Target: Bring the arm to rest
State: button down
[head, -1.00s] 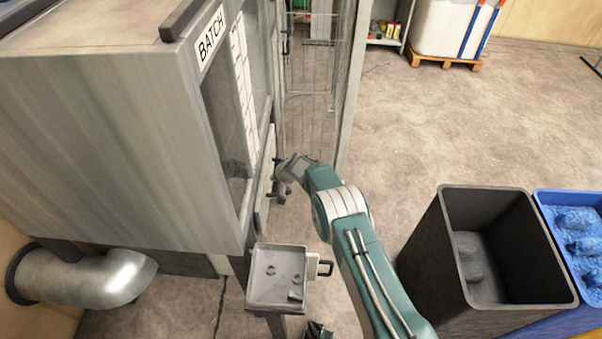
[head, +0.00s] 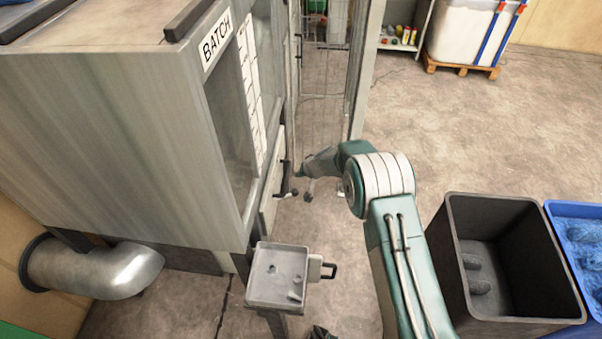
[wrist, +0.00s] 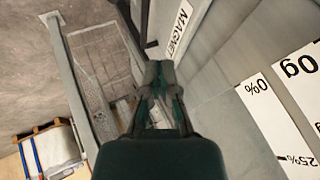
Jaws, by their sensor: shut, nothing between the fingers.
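My arm rises from the bottom of the head view, with its bend beside the large grey batch cabinet (head: 120,130). My gripper (head: 308,193) hangs past the bend, close to the cabinet's side and a dark handle (head: 285,180) there. In the wrist view my gripper (wrist: 159,98) has its fingers together with nothing between them. The gap between gripper and handle is hard to judge. In the wrist view a printed scale (wrist: 270,115) with percent marks runs along the cabinet to the right.
A small metal tray (head: 258,302) on a stand, with small pieces in it, is below the gripper. A black bin (head: 455,225) and a blue bin (head: 570,208) stand to the right. A mesh fence (head: 325,90) is behind.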

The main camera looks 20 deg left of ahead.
jog(key=d+r, duration=0.4)
jog(key=r, duration=0.5)
jog(key=d+r, duration=0.5)
jog(key=r, duration=0.3)
jog(key=s+d+r+m+t+h, duration=0.1)
jog(key=s+d+r, duration=0.3)
jog(key=d+r, duration=0.3)
jog(key=s+d+r+h, duration=0.1)
jog(key=s+d+r, duration=0.35)
jog(key=r, duration=0.35)
jog(key=s+d+r+m+t+h, duration=0.1)
jog(key=s+d+r, duration=0.6)
jog(key=s+d, duration=0.35)
jog(key=s+d+m+h, duration=0.1)
jog(key=s+d+h, duration=0.1)
jog(key=s+d, duration=0.3)
jog(key=s+d+f+m+h, duration=0.1)
jog(key=s+d, duration=0.5)
jog(key=s, duration=0.4)
jog(key=shift+s+f+m+t+h, duration=0.2)
jog(key=shift+s+m+t+h, duration=0.1)
jog(key=shift+t+h, duration=0.1)
